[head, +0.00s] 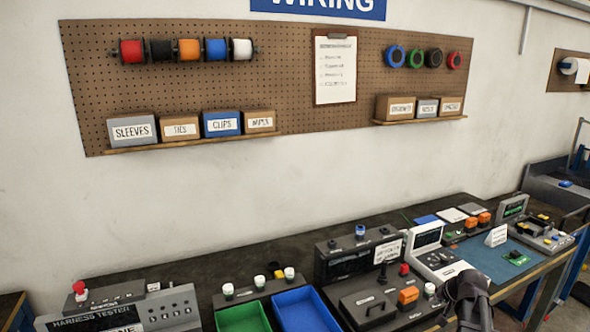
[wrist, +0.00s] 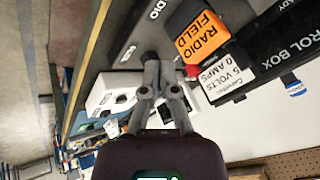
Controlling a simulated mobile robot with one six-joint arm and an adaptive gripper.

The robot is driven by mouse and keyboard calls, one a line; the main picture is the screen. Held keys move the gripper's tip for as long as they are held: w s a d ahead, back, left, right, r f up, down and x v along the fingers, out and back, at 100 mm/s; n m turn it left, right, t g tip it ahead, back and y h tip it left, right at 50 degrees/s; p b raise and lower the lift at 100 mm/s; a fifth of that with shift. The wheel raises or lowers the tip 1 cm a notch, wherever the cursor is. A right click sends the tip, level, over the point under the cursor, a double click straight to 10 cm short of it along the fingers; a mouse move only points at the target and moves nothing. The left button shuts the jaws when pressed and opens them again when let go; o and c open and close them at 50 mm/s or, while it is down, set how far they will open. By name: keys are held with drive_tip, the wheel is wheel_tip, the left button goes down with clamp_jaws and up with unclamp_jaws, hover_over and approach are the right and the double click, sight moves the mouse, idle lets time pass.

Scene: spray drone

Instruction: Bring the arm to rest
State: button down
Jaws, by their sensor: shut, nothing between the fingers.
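My gripper (wrist: 160,72) is in the middle of the wrist view, its grey fingers closed together with nothing between them. It hangs above the bench. In the head view, a dark part of my arm (head: 468,296) shows at the lower right, in front of the bench edge. The fingertips cannot be made out there. In the wrist view the fingers appear near an orange block labelled RADIO FIELD (wrist: 194,32) and a white label reading 5 VOLTS (wrist: 224,80). I cannot tell any contact.
The dark bench (head: 195,278) runs along the wall. It carries a harness tester (head: 115,318), a green bin (head: 243,318), a blue bin (head: 303,312), a control box (head: 358,258) and a blue mat (head: 490,262). A pegboard (head: 280,75) with spools hangs above. The wall between is clear.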

drive_tip(key=s+a+f+n+g, duration=0.1)
drive_tip(key=s+a+n+g, duration=0.1)
drive_tip(key=s+a, duration=0.3)
drive_tip(key=s+a+f+n+g+h, duration=0.1)
drive_tip(key=s+a, duration=0.4)
drive_tip(key=a, duration=0.7)
drive_tip(key=s+a+f+n+g, duration=0.1)
drive_tip(key=s+a+n+g, duration=0.2)
drive_tip(key=s+a, duration=0.3)
drive_tip(key=a, duration=0.3)
drive_tip(key=shift+a, duration=0.3)
drive_tip(key=shift+w, duration=0.1)
